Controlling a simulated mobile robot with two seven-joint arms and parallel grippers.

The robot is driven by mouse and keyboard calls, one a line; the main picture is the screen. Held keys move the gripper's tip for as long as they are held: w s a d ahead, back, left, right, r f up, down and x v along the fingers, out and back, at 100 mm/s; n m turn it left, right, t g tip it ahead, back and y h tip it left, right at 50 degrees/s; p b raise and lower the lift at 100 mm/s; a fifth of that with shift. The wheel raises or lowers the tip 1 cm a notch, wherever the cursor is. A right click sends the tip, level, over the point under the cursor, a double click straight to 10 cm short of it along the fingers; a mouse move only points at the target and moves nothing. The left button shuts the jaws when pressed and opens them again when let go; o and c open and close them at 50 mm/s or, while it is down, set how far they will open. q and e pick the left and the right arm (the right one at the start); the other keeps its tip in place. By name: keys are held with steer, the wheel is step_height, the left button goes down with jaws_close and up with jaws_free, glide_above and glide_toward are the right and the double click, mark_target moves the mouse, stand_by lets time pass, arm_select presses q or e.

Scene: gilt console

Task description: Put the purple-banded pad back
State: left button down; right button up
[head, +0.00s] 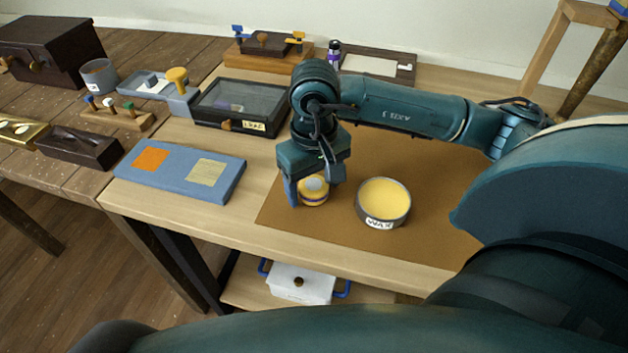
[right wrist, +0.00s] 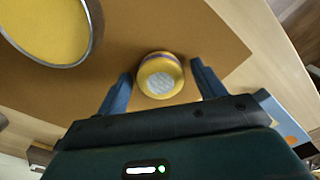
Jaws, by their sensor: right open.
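The purple-banded pad (head: 314,193) is a small round yellow pad with a pale grey top and a thin purple band. It stands on the brown mat (head: 420,228), left of the wax tin (head: 383,222). My right gripper (head: 312,190) is directly over it, pointing down, with its blue fingers apart on either side. In the right wrist view the pad (right wrist: 160,76) sits between the two fingertips, with a visible gap on each side. The tin's yellow fill also shows there (right wrist: 45,30). My left gripper is out of view.
A blue board (head: 222,188) with orange and pale yellow squares lies left of the mat. A dark glass-lidded case (head: 240,103) stands behind it. A purple-topped bottle (head: 334,55) stands at the back. A white box (head: 300,284) is on the lower shelf. The mat's right side is clear.

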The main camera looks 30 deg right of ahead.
mark_target(314, 185)
step_height(314, 185, up, 12)
stand_by(0.4)
stand_by(0.3)
